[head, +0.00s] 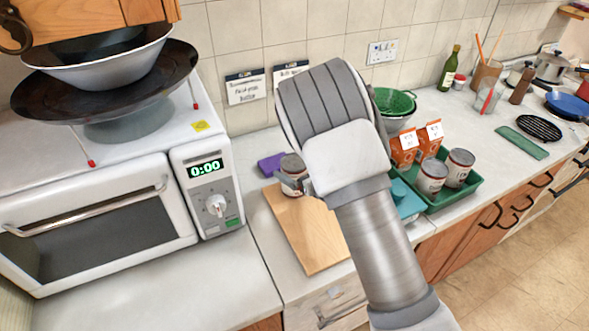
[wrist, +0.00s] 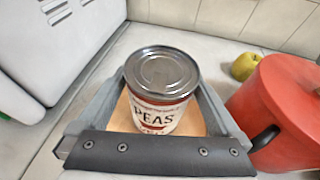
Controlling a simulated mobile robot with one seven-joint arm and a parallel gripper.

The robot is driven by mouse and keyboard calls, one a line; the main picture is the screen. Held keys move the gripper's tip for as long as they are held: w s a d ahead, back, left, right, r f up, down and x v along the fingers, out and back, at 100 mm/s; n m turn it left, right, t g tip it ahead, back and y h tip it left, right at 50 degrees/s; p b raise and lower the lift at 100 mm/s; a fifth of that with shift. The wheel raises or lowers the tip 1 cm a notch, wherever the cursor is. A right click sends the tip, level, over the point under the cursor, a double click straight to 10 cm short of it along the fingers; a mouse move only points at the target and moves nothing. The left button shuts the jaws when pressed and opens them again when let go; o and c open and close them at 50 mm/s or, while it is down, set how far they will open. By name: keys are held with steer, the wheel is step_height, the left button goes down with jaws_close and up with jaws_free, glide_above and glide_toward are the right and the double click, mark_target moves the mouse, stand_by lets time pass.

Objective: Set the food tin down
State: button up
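The food tin (head: 292,174) is grey-topped with a white and red label. In the wrist view the tin (wrist: 160,92) reads "PEAS" and stands upright between my fingers. My gripper (wrist: 163,85) is shut on it, one finger against each side. In the head view my gripper (head: 303,186) is mostly hidden behind my wrist. The tin is at the far end of a wooden board (head: 305,235) on the counter; the board (wrist: 187,122) also shows beneath it in the wrist view. I cannot tell whether its base touches the board.
A white microwave (head: 95,215) stands left of the board. A green tray (head: 470,190) right of it holds two tins and orange packets. A purple item (head: 270,164) lies behind the board. The wrist view shows a red pot (wrist: 275,110) and a yellow-green apple (wrist: 245,66) to the right.

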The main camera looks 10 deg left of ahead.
steer(key=shift+r+p, duration=0.25)
steer(key=shift+p, duration=0.05)
steer(key=b+v, duration=0.1)
steer(key=v, duration=1.1)
steer(key=shift+b, duration=0.4)
steer(key=d+r+m+t+h, duration=0.1)
steer(key=d+r+m+h, duration=0.3)
steer(key=d+r+m, duration=0.55)
steer(key=d+r+m+h, duration=0.2)
steer(key=d+m+h, duration=0.3)
steer(key=m, duration=0.9)
steer(key=s+d+r+m+g, duration=0.2)
steer(key=s+r+m, duration=0.1)
steer(key=s+m, duration=0.8)
steer(key=s+d+r+m+g+h, duration=0.1)
steer(key=s+d+r+m+g, duration=0.1)
steer(key=s+m, duration=0.8)
steer(key=shift+s+d+r+m+g, duration=0.15)
steer(key=shift+s+r+m+g, duration=0.35)
steer(key=shift+s, duration=0.55)
steer(key=shift+r, duration=0.15)
